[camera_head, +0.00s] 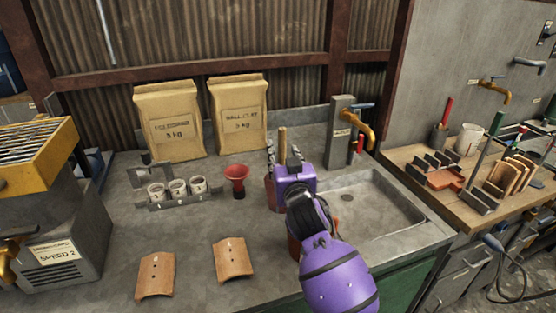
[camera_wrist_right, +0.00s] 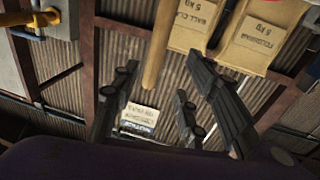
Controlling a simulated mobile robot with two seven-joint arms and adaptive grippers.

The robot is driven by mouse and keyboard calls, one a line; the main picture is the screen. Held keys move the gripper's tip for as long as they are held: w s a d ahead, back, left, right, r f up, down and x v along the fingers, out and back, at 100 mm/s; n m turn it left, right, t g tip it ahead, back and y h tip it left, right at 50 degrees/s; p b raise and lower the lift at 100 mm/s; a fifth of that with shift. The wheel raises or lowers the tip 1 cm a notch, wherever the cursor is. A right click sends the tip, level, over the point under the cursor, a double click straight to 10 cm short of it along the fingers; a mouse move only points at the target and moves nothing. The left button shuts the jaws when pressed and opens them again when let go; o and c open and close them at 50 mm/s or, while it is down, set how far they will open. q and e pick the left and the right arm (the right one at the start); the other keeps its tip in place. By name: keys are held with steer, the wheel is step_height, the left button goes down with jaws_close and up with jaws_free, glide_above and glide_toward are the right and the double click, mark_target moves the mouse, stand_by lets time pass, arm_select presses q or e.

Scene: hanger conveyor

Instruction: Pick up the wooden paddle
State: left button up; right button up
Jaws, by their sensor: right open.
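A light wooden stick, likely the handle of the wooden paddle (camera_head: 282,141), stands upright behind my right gripper in the head view. Its lower part is hidden by the gripper. The wooden stick also shows at the top of the right wrist view (camera_wrist_right: 160,45), beyond the fingertips. My right gripper (camera_head: 284,153), with its purple body, is open, one dark finger to each side of the stick in the head view. My left gripper is not in view.
A red-brown container (camera_head: 271,193) shows partly behind my right gripper. A red funnel (camera_head: 236,179) and a rack of cups (camera_head: 178,202) stand left of it. The sink (camera_head: 370,205) lies right. Two paper bags (camera_head: 168,125) stand behind. Two curved tiles (camera_head: 156,276) lie in front.

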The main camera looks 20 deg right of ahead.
mark_target(283, 144)
steer(key=shift+w+d+f+m, duration=0.1)
steer(key=shift+w+d+m, duration=0.1)
steer(key=shift+m, duration=0.1)
steer(key=shift+w+r, duration=0.15)
steer(key=shift+r, duration=0.25)
steer(key=shift+w, duration=0.35)
steer(key=w, duration=0.2)
steer(key=w+d, duration=0.1)
steer(key=w, duration=0.1)
steer(key=shift+w+f, duration=0.1)
steer(key=shift+f, duration=0.1)
steer(key=shift+w+d, duration=0.1)
steer(key=shift+w, duration=0.35)
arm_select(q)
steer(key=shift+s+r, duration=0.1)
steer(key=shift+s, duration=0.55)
arm_select(e)
jaws_close()
